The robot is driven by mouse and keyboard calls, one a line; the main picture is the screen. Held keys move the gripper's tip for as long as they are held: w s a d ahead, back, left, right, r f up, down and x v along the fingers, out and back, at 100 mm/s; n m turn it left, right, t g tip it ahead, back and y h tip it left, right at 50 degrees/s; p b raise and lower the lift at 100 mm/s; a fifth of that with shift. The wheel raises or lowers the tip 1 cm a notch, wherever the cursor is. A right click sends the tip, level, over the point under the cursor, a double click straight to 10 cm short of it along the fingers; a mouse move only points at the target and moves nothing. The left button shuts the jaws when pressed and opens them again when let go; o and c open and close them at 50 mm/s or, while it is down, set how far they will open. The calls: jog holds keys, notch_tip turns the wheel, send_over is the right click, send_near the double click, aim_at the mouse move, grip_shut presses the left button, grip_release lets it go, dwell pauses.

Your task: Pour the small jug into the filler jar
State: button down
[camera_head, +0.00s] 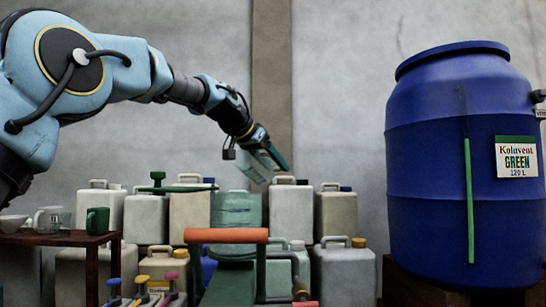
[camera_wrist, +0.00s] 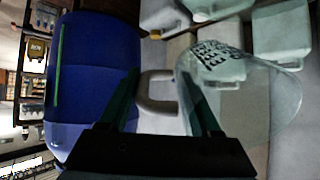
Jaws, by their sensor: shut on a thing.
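My gripper (camera_head: 268,157) is raised above the rows of canisters in the head view. It is shut on the handle of the small jug (camera_head: 256,166), which is clear and tilted. The wrist view shows the jug's pale handle between my fingers (camera_wrist: 165,110) and its see-through body (camera_wrist: 280,95) to the right, with dark lettering on or behind it. I cannot tell whether liquid is in it. I cannot pick out the filler jar with certainty in either view.
A large blue vat (camera_head: 430,150) labelled Kolavent GREEN stands at right, with a green level strip. Several pale canisters (camera_head: 290,210) fill the middle. A brown side table (camera_head: 70,238) at left bears a bowl and mugs, including a green mug (camera_head: 97,221). An orange bar (camera_head: 226,235) stands in front.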

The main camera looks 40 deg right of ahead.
jog(key=shift+r+y+p, duration=0.3)
jog(key=shift+y+p, duration=0.9)
jog(key=shift+p, duration=2.9)
jog(key=y+p, duration=0.2)
jog(key=p, duration=0.7)
jog(key=shift+a+f+y, duration=0.1)
jog(key=shift+y, duration=0.2)
jog(key=shift+f+y, duration=0.45)
jog(key=shift+y, duration=0.45)
jog(key=a+y, duration=0.1)
jog(key=y, duration=0.1)
jog(key=f+y, duration=0.1)
jog(key=y, duration=0.1)
jog(key=shift+a+g, duration=0.3)
jog(key=shift+a, duration=0.1)
jog(key=shift+r, duration=0.9)
jog(key=shift+a, duration=0.1)
